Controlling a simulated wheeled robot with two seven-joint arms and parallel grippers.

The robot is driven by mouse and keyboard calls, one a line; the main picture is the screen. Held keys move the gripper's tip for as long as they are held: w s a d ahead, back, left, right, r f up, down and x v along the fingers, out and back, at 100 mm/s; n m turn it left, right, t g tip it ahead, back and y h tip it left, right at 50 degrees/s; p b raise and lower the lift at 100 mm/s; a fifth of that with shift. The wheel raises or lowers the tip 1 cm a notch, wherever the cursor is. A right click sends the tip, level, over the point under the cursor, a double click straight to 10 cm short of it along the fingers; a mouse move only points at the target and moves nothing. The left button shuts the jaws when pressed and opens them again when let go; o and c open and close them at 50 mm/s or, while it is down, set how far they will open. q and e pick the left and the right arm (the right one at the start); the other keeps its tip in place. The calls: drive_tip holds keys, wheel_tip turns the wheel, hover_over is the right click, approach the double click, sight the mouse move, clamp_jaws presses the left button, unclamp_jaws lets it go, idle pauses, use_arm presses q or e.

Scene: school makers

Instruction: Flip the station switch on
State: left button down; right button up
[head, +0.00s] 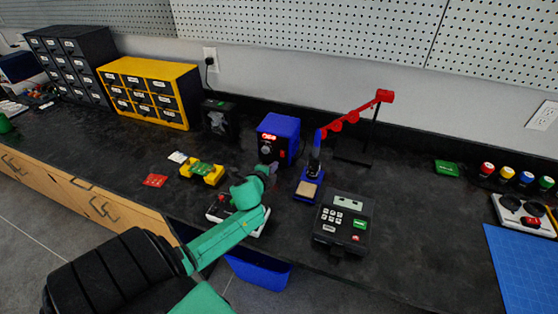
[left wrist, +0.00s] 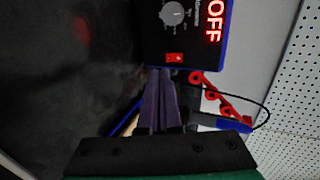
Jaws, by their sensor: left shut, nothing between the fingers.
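The soldering station is a blue-edged box with a black front (head: 278,140) standing at the back of the bench. In the left wrist view its front (left wrist: 195,40) fills the upper part, turned sideways, with a red lit display (left wrist: 214,20) reading OFF. A grey knob (left wrist: 172,14) and a small red switch (left wrist: 174,57) are on that front. My left gripper (head: 263,171) is in front of the station. In the left wrist view its fingers (left wrist: 158,72) are together and empty, with tips close to the switch; contact cannot be told. My right gripper is not in view.
A black keypad device (head: 343,222) is at the front right. A yellow and green block (head: 202,172) lies left, and a white-based device (head: 222,208) sits under my gripper.

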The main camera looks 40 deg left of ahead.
sight(282, 153)
use_arm(q)
drive_tip(key=x, duration=0.2)
drive_tip(key=r+x, duration=0.1)
drive_tip(key=x, duration=0.2)
drive_tip(key=shift+w+a, duration=0.1)
drive_tip(key=shift+w, duration=0.3)
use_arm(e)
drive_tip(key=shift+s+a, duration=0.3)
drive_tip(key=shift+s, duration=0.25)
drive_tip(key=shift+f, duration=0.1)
use_arm(q)
drive_tip(key=shift+w+a+f, duration=0.1)
drive_tip(key=shift+w+f, duration=0.05)
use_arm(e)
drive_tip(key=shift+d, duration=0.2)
use_arm(q)
drive_tip(key=shift+r+p, duration=0.8)
drive_tip(key=shift+r, duration=0.2)
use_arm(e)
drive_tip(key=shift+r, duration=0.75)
